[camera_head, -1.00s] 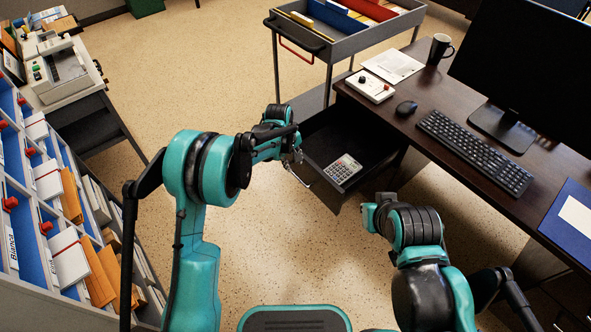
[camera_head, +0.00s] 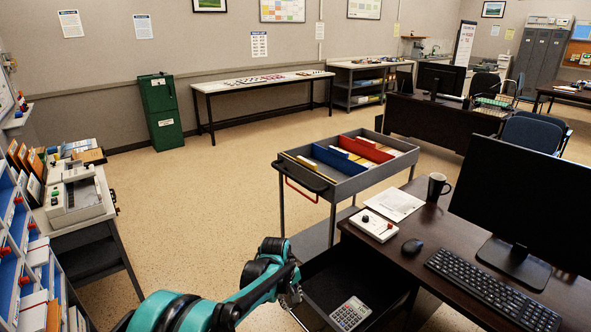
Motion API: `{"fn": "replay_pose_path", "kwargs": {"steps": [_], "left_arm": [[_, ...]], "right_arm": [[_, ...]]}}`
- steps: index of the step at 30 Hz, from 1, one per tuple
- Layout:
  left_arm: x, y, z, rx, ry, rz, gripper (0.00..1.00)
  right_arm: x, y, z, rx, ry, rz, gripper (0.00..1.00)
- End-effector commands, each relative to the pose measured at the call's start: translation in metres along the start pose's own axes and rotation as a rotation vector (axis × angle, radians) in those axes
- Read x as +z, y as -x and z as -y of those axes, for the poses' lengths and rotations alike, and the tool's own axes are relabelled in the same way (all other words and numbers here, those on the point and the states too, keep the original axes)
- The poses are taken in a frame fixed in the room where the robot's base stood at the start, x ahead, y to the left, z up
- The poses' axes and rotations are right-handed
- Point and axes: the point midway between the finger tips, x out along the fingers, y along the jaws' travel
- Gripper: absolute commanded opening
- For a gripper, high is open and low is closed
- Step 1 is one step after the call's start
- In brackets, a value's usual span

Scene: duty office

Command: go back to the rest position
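My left arm comes in from the bottom left, and its gripper (camera_head: 292,296) is at the front of the open desk drawer (camera_head: 318,268), close to the drawer's handle. The fingertips are small and partly hidden, so I cannot tell whether they are open, shut or touching the handle. A grey calculator (camera_head: 350,313) lies in the drawer. My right arm and gripper are out of view below the picture.
The dark desk (camera_head: 425,235) with monitor (camera_head: 522,200), keyboard (camera_head: 492,288), mouse (camera_head: 412,246) and black mug (camera_head: 437,187) is at right. A grey cart (camera_head: 345,186) stands behind the drawer. Blue pigeonholes (camera_head: 10,252) are at left. Floor between is clear.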

Motion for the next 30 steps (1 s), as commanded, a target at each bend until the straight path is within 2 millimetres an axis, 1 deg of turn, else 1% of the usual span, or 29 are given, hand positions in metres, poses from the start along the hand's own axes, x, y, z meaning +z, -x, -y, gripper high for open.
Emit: {"fn": "replay_pose_path", "kwargs": {"steps": [1, 2, 3, 5, 6, 8, 9, 11, 12, 15, 19, 21, 24, 27, 30], "left_arm": [[0.001, 0.021, 0.01, 0.009, -0.02, -0.018, 0.3], [0.001, 0.034, 0.016, 0.014, -0.037, -0.03, 0.3], [0.003, 0.051, 0.024, 0.023, -0.064, -0.049, 0.3], [0.006, 0.076, 0.039, 0.034, -0.105, -0.079, 0.3], [0.009, 0.092, 0.05, 0.04, -0.133, -0.098, 0.3], [0.015, 0.114, 0.066, 0.049, -0.176, -0.129, 0.3], [0.02, 0.127, 0.077, 0.054, -0.204, -0.15, 0.3], [0.027, 0.145, 0.095, 0.059, -0.247, -0.183, 0.3], [0.033, 0.155, 0.107, 0.06, -0.275, -0.204, 0.3], [0.049, 0.177, 0.137, 0.063, -0.346, -0.259, 0.3], [0.072, 0.195, 0.177, 0.056, -0.438, -0.331, 0.3], [0.085, 0.2, 0.198, 0.048, -0.487, -0.37, 0.3], [0.102, 0.202, 0.224, 0.035, -0.55, -0.419, 0.3], [0.113, 0.2, 0.243, 0.021, -0.6, -0.458, 0.3], [0.12, 0.197, 0.255, 0.01, -0.635, -0.484, 0.3]], "right_arm": [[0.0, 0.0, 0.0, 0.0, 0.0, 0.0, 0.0], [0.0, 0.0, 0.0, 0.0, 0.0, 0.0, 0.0], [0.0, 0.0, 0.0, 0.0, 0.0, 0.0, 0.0], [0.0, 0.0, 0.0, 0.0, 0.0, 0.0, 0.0], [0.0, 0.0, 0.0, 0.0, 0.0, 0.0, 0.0], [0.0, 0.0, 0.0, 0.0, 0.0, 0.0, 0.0], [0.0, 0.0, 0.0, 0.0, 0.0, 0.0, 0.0], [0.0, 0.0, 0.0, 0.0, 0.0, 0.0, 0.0], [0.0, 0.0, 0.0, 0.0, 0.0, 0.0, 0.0], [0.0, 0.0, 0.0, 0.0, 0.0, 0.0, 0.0], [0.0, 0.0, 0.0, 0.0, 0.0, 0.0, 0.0], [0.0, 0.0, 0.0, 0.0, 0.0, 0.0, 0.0], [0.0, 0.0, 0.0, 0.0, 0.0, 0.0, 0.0], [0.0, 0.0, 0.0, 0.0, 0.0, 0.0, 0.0], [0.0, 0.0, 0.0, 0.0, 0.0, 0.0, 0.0]]}}
